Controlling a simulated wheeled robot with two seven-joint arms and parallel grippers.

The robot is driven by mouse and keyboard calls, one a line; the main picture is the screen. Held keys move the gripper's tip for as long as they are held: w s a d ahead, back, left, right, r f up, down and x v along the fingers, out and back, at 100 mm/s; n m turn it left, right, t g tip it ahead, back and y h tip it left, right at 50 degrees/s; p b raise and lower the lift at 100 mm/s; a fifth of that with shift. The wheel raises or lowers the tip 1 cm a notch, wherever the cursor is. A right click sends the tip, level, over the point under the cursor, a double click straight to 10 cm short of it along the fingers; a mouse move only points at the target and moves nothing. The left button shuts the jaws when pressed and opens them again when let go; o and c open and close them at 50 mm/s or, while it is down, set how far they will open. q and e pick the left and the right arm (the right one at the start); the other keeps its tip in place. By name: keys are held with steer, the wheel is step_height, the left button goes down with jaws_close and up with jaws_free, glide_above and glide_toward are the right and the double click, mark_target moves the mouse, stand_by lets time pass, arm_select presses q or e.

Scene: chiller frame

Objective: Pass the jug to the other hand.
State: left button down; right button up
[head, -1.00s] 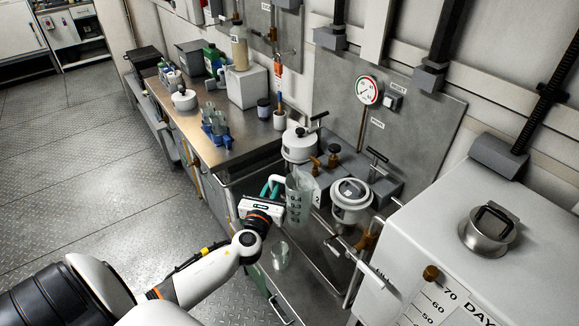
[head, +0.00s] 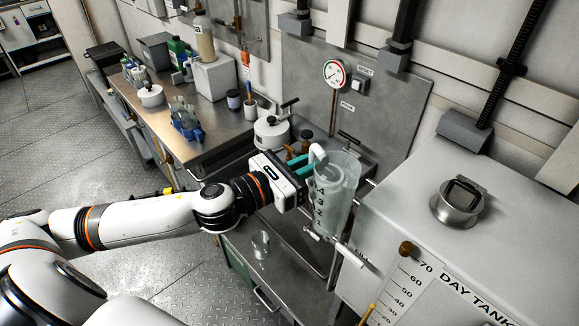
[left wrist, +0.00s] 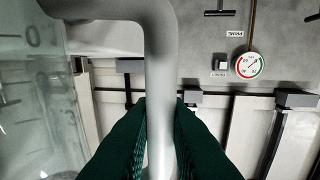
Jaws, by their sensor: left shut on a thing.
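The clear jug (head: 337,190) with dark number marks and a white handle is held up, roughly upright, over the front of the steel bench. My left gripper (head: 310,166), with teal fingers, is shut on the jug's handle. In the left wrist view the fingers (left wrist: 158,130) close on the white handle (left wrist: 160,80), and the jug's clear wall (left wrist: 35,100) fills the left side. The jug hides one of the lidded pots behind it. My right gripper is not in view.
A day tank (head: 440,220) with a capped filler stands at the right. A small clear beaker (head: 261,245) sits on the lower front shelf. A white lidded pot (head: 271,132) and valves are behind the gripper. A round gauge (head: 334,74) is on the wall panel.

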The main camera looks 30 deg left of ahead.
arm_select(q)
steer(key=s+d+r+m+g+h, duration=0.2)
steer(key=d+r+m+g+h, duration=0.35)
steer(key=d+r, duration=0.5)
steer(key=w+d+r+n+t+y, duration=0.4)
steer(key=w+r+n+t+y, duration=0.25)
steer(key=r+n+y, duration=0.45)
steer(key=a+m, duration=0.1)
steer(key=a, duration=0.7)
steer(key=shift+s+a+f+t, duration=0.25)
steer(key=shift+s+a+t, duration=0.15)
steer(key=shift+s, duration=0.05)
steer(key=shift+m+y, duration=0.25)
